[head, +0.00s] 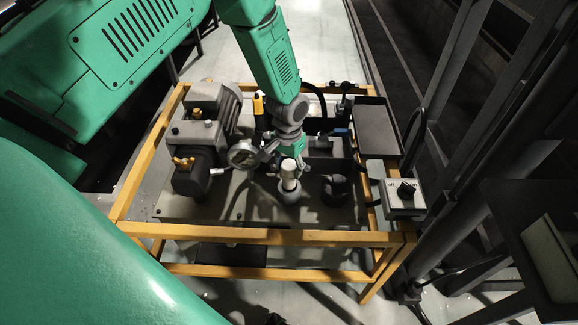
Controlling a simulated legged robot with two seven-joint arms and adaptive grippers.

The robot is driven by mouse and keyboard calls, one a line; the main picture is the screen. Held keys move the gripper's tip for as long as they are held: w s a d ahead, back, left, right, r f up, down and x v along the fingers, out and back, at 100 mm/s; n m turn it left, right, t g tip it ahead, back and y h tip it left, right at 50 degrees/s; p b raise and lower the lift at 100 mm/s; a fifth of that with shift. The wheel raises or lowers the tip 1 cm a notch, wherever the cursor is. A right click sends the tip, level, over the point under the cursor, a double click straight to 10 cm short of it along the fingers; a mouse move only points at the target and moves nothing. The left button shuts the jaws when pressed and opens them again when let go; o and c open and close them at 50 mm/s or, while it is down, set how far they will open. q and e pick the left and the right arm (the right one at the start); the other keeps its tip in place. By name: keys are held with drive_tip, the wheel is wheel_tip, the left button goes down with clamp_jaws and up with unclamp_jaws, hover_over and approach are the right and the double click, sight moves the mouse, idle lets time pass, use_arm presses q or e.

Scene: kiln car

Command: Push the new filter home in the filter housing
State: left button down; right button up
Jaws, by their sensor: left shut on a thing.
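The new filter (289,171) is a small white cylinder with a pale top, near the middle of the head view. The fingertips are small and partly hidden. My right gripper is not in view.
A yellow frame (260,236) surrounds the unit. A motor and pump (198,150) stand left, with a round gauge (243,155) close to my gripper. A dark capped fitting (334,188) is right of the housing. A control box (402,196) and black tray (376,130) sit at the right.

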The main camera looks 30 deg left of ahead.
use_arm(q)
drive_tip(key=shift+f+b, duration=1.55)
drive_tip(key=shift+f, duration=1.25)
drive_tip(key=c, duration=0.8)
unclamp_jaws()
drive_tip(key=shift+r, duration=0.15)
drive_tip(key=shift+r+p, duration=3.4)
drive_tip(key=shift+r, duration=0.5)
